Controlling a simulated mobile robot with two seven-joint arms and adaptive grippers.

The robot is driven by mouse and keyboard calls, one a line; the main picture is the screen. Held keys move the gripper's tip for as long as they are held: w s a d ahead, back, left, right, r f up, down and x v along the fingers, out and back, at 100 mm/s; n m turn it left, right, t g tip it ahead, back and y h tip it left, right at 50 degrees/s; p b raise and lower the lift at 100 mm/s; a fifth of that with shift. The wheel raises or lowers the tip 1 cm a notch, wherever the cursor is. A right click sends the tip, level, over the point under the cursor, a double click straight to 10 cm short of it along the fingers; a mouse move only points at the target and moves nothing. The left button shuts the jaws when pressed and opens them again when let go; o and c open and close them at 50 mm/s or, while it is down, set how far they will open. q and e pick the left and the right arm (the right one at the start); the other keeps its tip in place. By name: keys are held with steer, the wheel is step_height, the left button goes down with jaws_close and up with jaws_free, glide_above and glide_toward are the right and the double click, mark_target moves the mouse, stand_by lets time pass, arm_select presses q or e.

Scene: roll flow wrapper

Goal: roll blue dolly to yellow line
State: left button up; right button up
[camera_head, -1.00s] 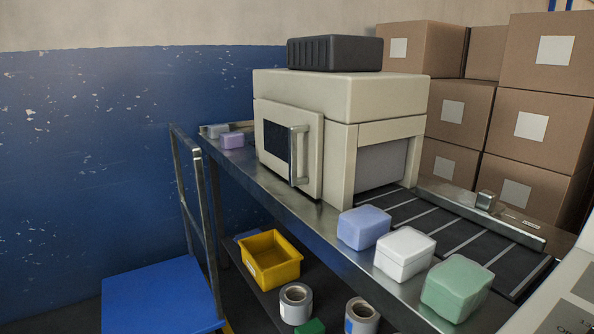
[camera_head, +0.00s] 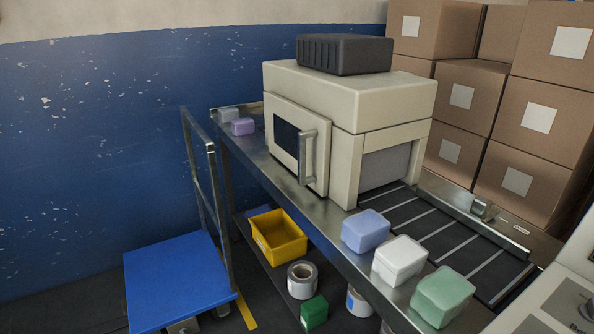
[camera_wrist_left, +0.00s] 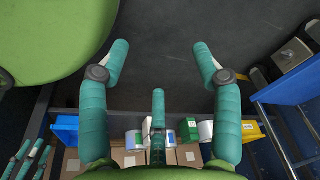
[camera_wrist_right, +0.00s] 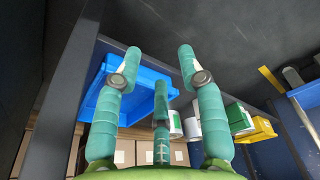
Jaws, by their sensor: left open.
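The blue dolly (camera_head: 180,278) stands on the floor at the lower left of the head view. Its grey upright handle (camera_head: 203,190) is on the side towards the metal table. A short piece of yellow line (camera_head: 245,311) shows on the floor just right of the dolly. In the left wrist view the dolly (camera_wrist_left: 288,88) is at the right edge. My left gripper (camera_wrist_left: 163,55) is open and empty, apart from the dolly. In the right wrist view the dolly (camera_wrist_right: 308,92) is partly cut off at the right. My right gripper (camera_wrist_right: 160,58) is open and holds nothing. Neither gripper shows in the head view.
The metal table (camera_head: 330,212) with the wrapper machine (camera_head: 350,105) stands right of the dolly. A lower shelf holds a yellow bin (camera_head: 278,237), tape rolls (camera_head: 302,280) and a green box (camera_head: 314,312). A blue bin (camera_wrist_right: 145,80) is near my right gripper. A blue wall closes the back left.

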arm_select(q)
steer(key=s+a+g+p, duration=0.1)
steer(key=s+a+p, duration=0.2)
steer(key=s+p, duration=1)
steer(key=s, duration=0.3)
steer(key=shift+s+p, duration=0.35)
steer(key=shift+s, duration=0.05)
arm_select(e)
steer(key=s+d+g, duration=0.1)
steer(key=s+d, duration=0.2)
steer(key=s, duration=1.3)
steer(key=shift+s, duration=0.4)
arm_select(q)
steer(key=shift+s, duration=0.1)
arm_select(e)
steer(key=shift+a, duration=0.1)
